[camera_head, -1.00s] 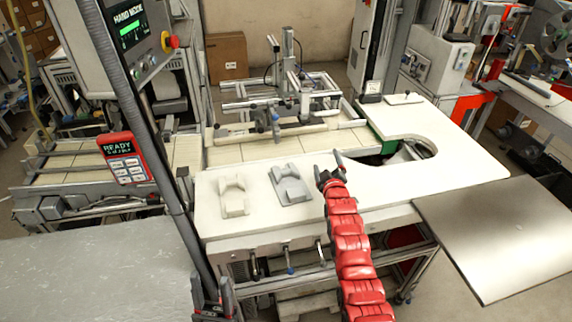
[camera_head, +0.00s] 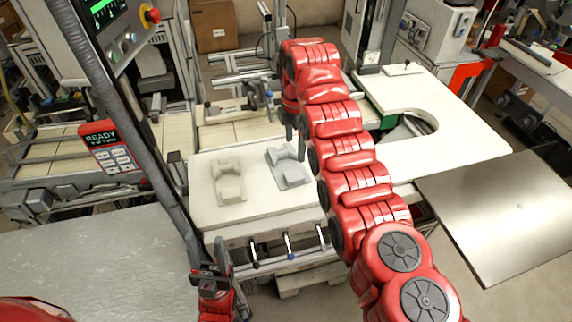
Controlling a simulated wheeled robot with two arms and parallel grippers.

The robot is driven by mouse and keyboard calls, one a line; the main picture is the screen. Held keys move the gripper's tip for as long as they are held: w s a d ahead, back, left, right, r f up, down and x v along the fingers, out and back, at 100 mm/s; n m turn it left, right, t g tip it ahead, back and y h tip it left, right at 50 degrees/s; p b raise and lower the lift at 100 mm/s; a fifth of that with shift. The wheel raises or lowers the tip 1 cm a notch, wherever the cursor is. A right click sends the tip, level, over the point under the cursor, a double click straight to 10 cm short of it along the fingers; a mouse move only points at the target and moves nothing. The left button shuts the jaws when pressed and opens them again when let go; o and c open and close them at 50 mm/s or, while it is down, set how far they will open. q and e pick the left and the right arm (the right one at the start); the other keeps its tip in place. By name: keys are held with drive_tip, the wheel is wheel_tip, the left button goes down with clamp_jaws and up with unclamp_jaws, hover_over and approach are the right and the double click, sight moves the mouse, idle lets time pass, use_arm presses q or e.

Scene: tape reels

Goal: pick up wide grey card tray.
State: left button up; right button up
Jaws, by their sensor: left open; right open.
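The wide grey card tray (camera_head: 293,175) lies on the white worktop, to the right of a similar beige tray (camera_head: 229,188). It is a low grey piece with a raised, shaped part on a flat base. My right gripper (camera_head: 296,138) reaches in from the right and points down, open and empty. Its fingers show just above the grey tray's upper right corner in the picture, and I cannot tell whether they touch it. My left gripper (camera_head: 214,262) is open and empty at the bottom, in front of the worktop's near left corner.
The white worktop (camera_head: 460,140) extends right around a curved cutout. A control panel post (camera_head: 140,150) stands left of the trays. A grey table (camera_head: 90,260) is at lower left and a metal plate (camera_head: 490,215) at right. A gantry frame is behind.

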hover_over(294, 175)
wheel_tip(294, 175, down, 8)
drive_tip(key=shift+s+p, duration=0.1)
drive_tip(key=shift+p, duration=0.25)
drive_tip(key=shift+f, duration=0.65)
wheel_tip(294, 175, down, 4)
drive_tip(key=shift+r+b, duration=0.1)
drive_tip(key=shift+b, duration=1.05)
drive_tip(key=shift+w, duration=0.2)
drive_tip(key=c, duration=0.5)
clamp_jaws()
